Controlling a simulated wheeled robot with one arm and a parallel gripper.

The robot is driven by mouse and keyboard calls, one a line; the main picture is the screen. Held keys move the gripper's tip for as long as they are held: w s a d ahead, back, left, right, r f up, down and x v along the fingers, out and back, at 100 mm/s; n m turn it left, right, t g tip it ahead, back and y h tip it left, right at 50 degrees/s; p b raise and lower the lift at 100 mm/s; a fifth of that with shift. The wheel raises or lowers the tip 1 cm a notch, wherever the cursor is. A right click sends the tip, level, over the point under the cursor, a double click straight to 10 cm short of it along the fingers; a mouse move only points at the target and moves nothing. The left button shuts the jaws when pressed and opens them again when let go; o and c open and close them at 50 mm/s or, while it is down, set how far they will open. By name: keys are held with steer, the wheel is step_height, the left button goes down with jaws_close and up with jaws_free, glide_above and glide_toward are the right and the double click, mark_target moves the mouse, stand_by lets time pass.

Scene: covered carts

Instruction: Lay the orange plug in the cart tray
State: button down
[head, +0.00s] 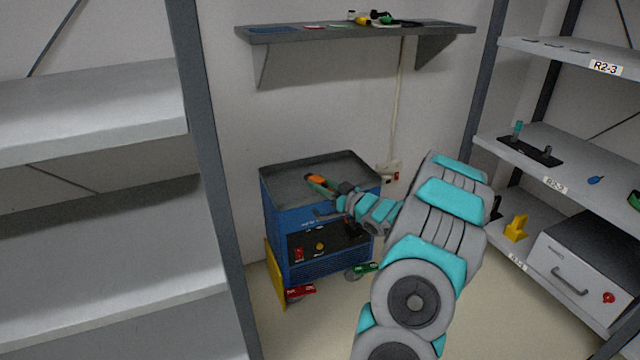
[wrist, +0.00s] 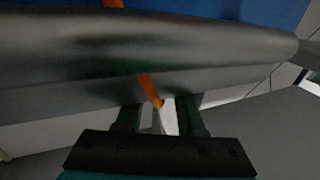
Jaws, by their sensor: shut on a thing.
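The orange plug (head: 316,179) shows at the tip of my gripper (head: 333,188) in the head view, in front of the dark, shallow cart tray (head: 345,160). The tray tops a blue cart (head: 283,222). My gripper is shut on the plug, near the tray's front rim. I cannot tell whether the plug touches the tray. In the wrist view, a thin orange piece (wrist: 150,88) shows between the fingers of my gripper (wrist: 160,112). A blurred grey band crosses that view and hides part of what lies beyond.
A wall shelf (head: 350,32) with small items hangs above the cart. A grey rack post (head: 205,150) stands left of it. Racks (head: 560,160) with parts and a grey box (head: 580,270) stand at right. The visible tray floor looks bare.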

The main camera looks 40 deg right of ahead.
steer(key=shift+f, duration=0.5)
steer(key=c, duration=0.6)
jaws_free()
steer(key=shift+s+a+f, duration=0.1)
steer(key=shift+f, duration=0.05)
steer(key=shift+o, duration=0.4)
steer(key=shift+r, duration=0.6)
steer(key=s+d, duration=0.2)
steer(key=s, duration=0.9)
steer(key=shift+s+r, duration=0.25)
steer(key=shift+s, duration=0.1)
